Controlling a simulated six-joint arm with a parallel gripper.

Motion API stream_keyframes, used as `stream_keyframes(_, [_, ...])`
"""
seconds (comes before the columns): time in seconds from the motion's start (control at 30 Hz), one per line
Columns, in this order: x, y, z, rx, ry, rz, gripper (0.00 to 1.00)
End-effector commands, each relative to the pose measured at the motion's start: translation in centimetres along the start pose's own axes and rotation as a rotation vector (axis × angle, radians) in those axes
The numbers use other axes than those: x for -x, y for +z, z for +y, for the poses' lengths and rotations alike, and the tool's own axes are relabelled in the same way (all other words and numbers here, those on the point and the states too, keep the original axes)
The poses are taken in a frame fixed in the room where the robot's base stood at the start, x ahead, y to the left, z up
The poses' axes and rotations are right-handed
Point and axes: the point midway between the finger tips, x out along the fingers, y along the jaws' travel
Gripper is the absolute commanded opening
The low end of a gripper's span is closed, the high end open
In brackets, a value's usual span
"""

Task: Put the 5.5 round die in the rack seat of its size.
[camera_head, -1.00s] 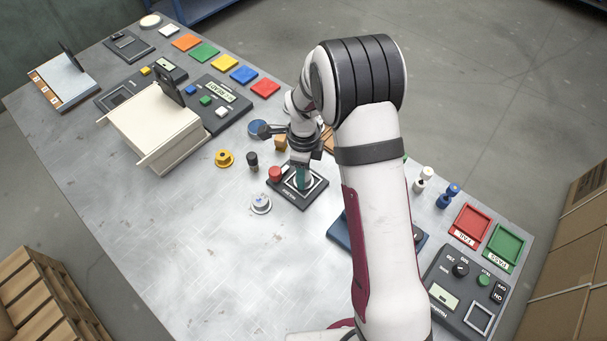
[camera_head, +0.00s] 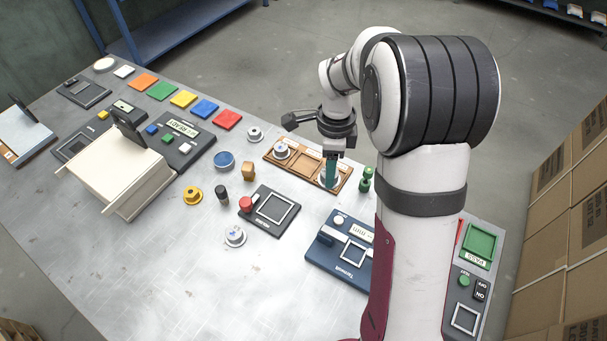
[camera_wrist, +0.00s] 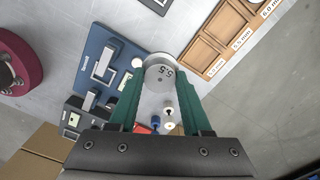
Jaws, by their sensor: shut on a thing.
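The 5.5 round die (camera_wrist: 160,73) is a silver disc with "5.5" on its top, seen between my green fingertips in the wrist view. My gripper (camera_head: 329,172) is shut on it; in the head view the die (camera_head: 328,182) hangs at the right end of the wooden rack (camera_head: 297,172). In the wrist view the rack (camera_wrist: 207,57) lies to the upper right of the die, with seat labels including 5.5 mm and 6.0 mm. The die looks apart from the seats there. One silver die (camera_head: 282,151) sits at the rack's left end.
A blue tester (camera_head: 340,255) stands in front of the rack, a dark pad with a red knob (camera_head: 270,210) to its left. A green peg (camera_head: 367,180) is close at the right. Loose silver dies stand behind the rack (camera_head: 255,134) and nearer the front (camera_head: 235,236).

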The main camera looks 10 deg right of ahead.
Motion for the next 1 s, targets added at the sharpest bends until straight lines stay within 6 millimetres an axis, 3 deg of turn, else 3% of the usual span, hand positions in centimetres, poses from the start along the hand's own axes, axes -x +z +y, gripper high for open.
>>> stream_keyframes(0.2, [0.1,-3.4,-7.0,-0.004,-0.001,0.0,0.0])
stream_keyframes(0.37, [-0.3,-4.5,-9.5,-0.002,-0.001,-0.001,0.0])
stream_keyframes(0.7, [-5.9,4.4,-12.5,0.001,-0.001,-0.001,0.0])
stream_keyframes(0.83, [-6.9,6.0,-13.0,-0.001,-0.001,-0.001,0.0])
stream_keyframes(1.0, [-9.4,6.1,-13.0,-0.002,0.0,0.0,0.0])
